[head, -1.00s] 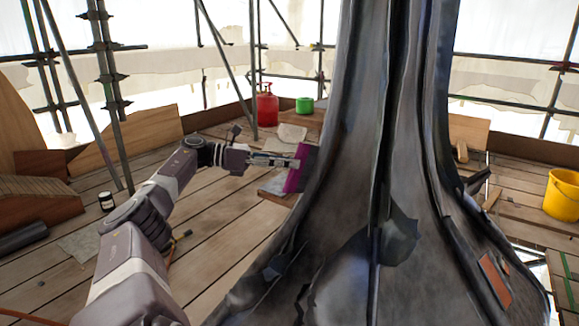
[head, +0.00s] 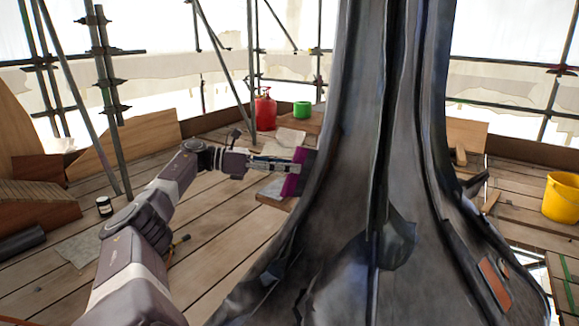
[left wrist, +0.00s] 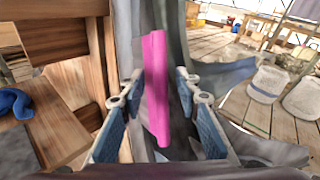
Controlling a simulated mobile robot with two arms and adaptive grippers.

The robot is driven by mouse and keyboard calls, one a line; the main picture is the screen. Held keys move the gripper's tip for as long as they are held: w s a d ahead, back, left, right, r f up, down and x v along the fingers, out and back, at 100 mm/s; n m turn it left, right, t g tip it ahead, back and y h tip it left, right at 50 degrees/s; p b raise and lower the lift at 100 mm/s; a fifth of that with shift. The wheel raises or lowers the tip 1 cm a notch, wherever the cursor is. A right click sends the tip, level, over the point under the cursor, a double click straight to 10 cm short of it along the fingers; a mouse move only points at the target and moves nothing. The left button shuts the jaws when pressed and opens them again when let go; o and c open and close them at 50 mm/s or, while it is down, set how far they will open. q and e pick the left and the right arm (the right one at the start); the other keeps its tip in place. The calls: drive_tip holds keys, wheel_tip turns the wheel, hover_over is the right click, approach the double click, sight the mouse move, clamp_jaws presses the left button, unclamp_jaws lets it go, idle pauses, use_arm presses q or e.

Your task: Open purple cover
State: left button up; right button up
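The purple cover (head: 291,186) is at the left side of the dark spire in the head view, edge-on and partly hidden by my left gripper. In the left wrist view it is a bright magenta, nearly upright strip (left wrist: 156,95). My left gripper (head: 295,163) reaches it from the left. In the left wrist view, its two blue-padded fingers (left wrist: 160,76) stand apart on either side of the strip, with gaps visible on both sides. My right gripper is not in view.
The large dark spire (head: 350,200) fills the middle. A red canister (head: 265,112) and a green container (head: 302,108) stand behind on boards. A yellow bucket (head: 562,198) is at the right. Scaffold poles (head: 107,90) rise at the left. The plank floor (head: 215,245) is partly open.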

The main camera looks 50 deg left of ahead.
use_arm(q)
drive_tip(key=v, duration=0.7)
drive_tip(key=shift+s, duration=0.25)
drive_tip(key=shift+s+a, duration=0.1)
drive_tip(key=shift+a, duration=0.05)
idle(0.3)
